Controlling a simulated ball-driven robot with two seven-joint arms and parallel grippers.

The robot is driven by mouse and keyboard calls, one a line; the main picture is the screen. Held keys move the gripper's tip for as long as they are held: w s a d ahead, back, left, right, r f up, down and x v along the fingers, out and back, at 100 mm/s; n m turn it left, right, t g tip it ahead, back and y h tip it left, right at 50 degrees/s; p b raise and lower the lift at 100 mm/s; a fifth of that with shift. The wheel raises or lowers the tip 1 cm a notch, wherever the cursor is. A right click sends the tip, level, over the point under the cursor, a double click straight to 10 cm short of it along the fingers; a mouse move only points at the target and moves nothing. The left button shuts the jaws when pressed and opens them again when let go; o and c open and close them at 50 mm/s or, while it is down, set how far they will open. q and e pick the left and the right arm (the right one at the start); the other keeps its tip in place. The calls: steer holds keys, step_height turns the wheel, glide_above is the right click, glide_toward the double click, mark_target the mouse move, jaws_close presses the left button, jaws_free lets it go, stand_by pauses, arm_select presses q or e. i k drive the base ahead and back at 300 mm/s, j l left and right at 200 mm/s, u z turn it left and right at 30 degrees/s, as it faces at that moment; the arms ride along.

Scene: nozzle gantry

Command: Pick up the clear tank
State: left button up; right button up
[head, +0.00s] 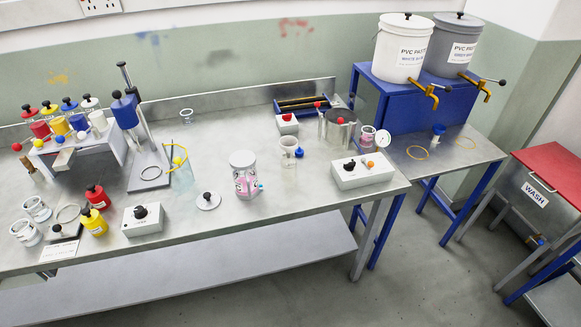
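No gripper of mine is in the head view. Several clear vessels stand on the grey metal bench (330,203), and I cannot tell for sure which is the clear tank. A tall clear, bluish vessel (183,181) stands left of the middle, with a yellow ring or handle at its top. A clear jar (243,180) with a pale lid and pink contents stands near the middle.
A blue column stand (126,110) and a white rack of colored bottles (80,145) are at left. Control boxes (143,220) (361,175) sit near the front edge. White (402,50) and grey (455,48) buckets stand at right on a blue stand. The floor in front is clear.

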mark_target(242, 162)
steer(key=i+j, duration=0.7)
